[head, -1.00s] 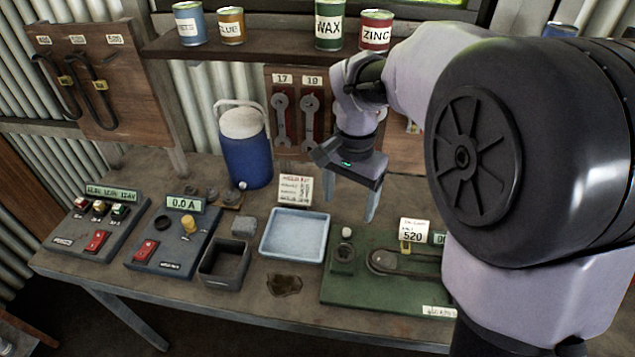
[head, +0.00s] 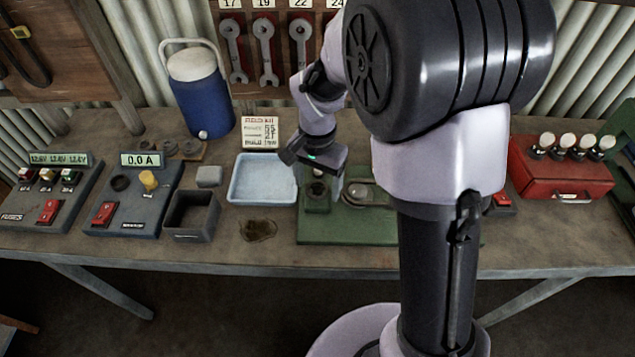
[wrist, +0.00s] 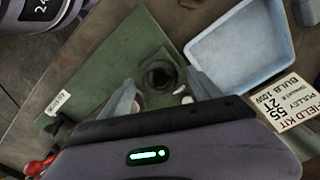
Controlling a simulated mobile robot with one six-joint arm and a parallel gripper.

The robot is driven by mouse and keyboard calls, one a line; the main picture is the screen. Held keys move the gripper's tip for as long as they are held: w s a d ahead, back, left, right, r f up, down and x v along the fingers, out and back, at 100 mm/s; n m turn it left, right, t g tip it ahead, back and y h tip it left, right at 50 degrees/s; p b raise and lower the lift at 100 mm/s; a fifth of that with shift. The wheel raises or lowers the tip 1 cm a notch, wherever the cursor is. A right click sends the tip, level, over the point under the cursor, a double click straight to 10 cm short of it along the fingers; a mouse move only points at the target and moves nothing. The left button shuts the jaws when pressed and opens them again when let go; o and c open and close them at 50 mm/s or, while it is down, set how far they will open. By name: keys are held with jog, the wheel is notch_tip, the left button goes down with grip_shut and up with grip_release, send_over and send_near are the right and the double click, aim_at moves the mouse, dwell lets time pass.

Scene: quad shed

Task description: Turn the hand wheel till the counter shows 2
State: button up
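A green board (head: 345,232) lies on the bench and carries the drive parts. A small dark round hub (head: 318,190), apparently the hand wheel, sits at its left end; a pulley (head: 360,195) is right of it, partly hidden by my arm. The counter is hidden behind my arm. My gripper (head: 318,182) is above the hub. In the wrist view the hub (wrist: 160,76) shows as a dark ring between the two spread fingers of my gripper (wrist: 161,80). The gripper is open; I cannot tell whether the fingers touch the hub.
A blue tray (head: 262,198) lies just left of the board, with a printed card (head: 260,132) behind it. A dark open box (head: 190,232) and two control panels stand further left. A red box with bulbs (head: 560,178) is at the right. Wrenches hang behind.

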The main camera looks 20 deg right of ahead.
jog(key=c, duration=1.2)
jog(key=shift+c, duration=0.2)
jog(key=shift+n, duration=0.3)
jog(key=n+p, duration=0.2)
jog(key=n, duration=0.2)
jog(key=shift+r, duration=0.1)
jog(key=n+p, duration=0.2)
jog(key=n, duration=0.3)
jog(key=o, duration=1.4)
jog(key=shift+c, duration=0.2)
